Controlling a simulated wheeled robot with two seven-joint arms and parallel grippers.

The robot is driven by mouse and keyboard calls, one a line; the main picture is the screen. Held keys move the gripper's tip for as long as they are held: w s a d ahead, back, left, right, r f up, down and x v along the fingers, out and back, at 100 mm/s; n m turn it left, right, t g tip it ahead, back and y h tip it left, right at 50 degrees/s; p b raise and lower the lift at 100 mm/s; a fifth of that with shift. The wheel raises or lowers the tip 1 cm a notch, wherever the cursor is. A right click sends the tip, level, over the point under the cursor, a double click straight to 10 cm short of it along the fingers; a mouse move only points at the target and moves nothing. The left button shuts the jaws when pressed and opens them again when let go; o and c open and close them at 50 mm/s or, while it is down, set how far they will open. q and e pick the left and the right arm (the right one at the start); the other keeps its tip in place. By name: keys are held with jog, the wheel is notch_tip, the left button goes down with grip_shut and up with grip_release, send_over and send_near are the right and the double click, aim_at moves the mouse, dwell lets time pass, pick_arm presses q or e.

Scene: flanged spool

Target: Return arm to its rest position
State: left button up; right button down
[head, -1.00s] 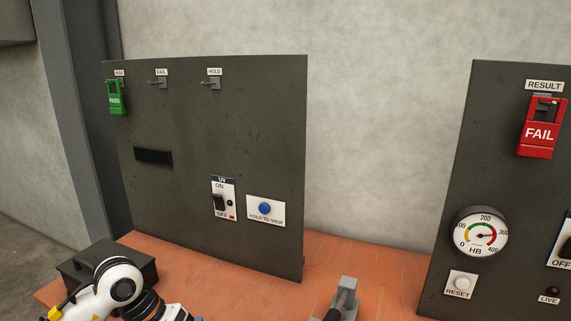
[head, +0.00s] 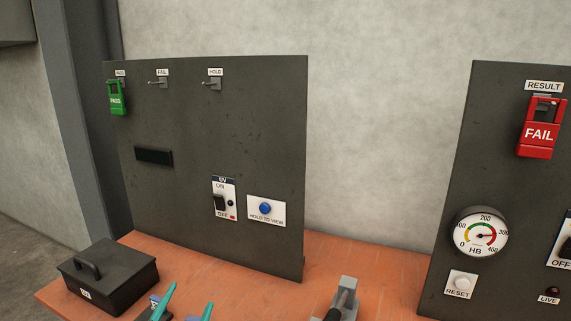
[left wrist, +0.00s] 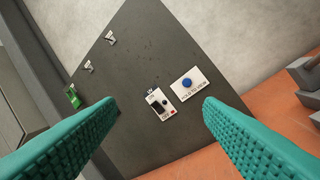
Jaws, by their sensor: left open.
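My left gripper (head: 191,296) shows at the bottom edge of the head view, left of centre, in front of the left dark panel. Its two teal fingers are apart with nothing between them. In the left wrist view the fingers (left wrist: 160,104) are spread wide, with the left dark panel beyond them. The rest of the left arm is out of the head view. My right gripper is not in view.
A black lidded box (head: 108,277) stands left of the gripper on the orange bench (head: 355,262). The left panel (head: 220,130) has hooks, a green PASS tag (head: 117,98), a UV switch (head: 221,201) and a blue button (head: 265,208). A grey fixture (head: 344,299) stands right of the gripper. The right panel (head: 455,165) holds a red FAIL tag (head: 540,130).

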pick_arm(q)
jog(key=s+a+f+n+g+y, duration=0.2)
jog(key=f+n+g, duration=0.1)
jog(key=f, duration=0.2)
jog(key=s+a+f+n+g+y, duration=0.2)
jog(key=a+f+n+y, duration=0.1)
jog(key=f, duration=0.2)
jog(key=s+d+f+n+g+h, duration=0.2)
jog(key=s+f+g, duration=1.15)
jog(key=s, duration=0.55)
notch_tip(320, 180, down, 24)
jog(key=p, duration=0.2)
jog(key=s+a+f+p, duration=0.1)
jog(key=s+a+f, duration=0.2)
jog(key=s+f, duration=1.2)
jog(key=shift+s+a+f+m+g+y, duration=0.15)
jog(key=shift+s+f+m+g+y, duration=0.25)
jog(key=shift+s, duration=0.85)
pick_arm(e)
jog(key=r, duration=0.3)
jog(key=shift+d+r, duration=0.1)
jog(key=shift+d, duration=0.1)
pick_arm(q)
jog(key=shift+r, duration=0.1)
